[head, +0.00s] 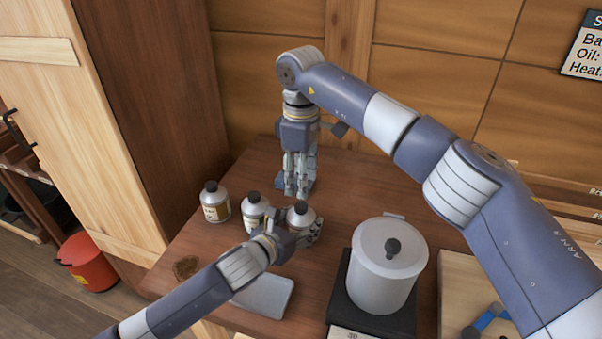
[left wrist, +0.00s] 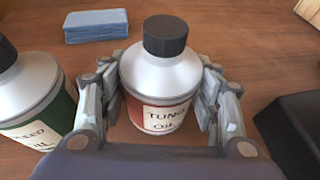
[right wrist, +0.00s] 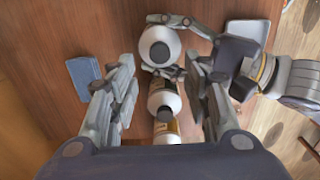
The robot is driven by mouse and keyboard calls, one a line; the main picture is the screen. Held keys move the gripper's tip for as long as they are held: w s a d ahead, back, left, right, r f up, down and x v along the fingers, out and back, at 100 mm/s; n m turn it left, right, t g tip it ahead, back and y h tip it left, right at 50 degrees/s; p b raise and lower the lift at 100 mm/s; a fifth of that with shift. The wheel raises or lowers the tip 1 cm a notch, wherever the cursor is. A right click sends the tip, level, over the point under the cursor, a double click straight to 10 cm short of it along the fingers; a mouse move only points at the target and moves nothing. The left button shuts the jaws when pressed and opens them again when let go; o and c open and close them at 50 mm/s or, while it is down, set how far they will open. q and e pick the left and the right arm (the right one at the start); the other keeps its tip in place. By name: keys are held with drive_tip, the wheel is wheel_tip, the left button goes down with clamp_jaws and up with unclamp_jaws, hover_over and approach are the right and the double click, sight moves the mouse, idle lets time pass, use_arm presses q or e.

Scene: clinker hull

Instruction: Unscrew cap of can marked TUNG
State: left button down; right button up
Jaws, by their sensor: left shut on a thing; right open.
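The can marked TUNG OIL (left wrist: 160,85) is a silver can with a red-edged label and a black cap (left wrist: 166,36) seated on its neck. It stands upright on the bench, and in the head view (head: 302,220) it is the rightmost of three cans. My left gripper (head: 297,232) is shut around its body, with fingers on both sides in the left wrist view. My right gripper (head: 297,192) is open and empty, pointing down behind the can. In the right wrist view the can (right wrist: 160,42) shows beyond and between the open fingers.
Two more capped cans, a middle one (head: 254,212) and a left one (head: 215,203), stand close by. A lidded white pot (head: 382,280) on a black base is at right. A blue block (left wrist: 95,25) lies behind the can. A grey tray (head: 266,297) lies in front.

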sight(301, 205)
use_arm(q)
drive_tip(key=shift+f, duration=0.15)
use_arm(e)
wheel_tip(301, 205, down, 7)
drive_tip(key=shift+f, duration=0.2)
clamp_jaws()
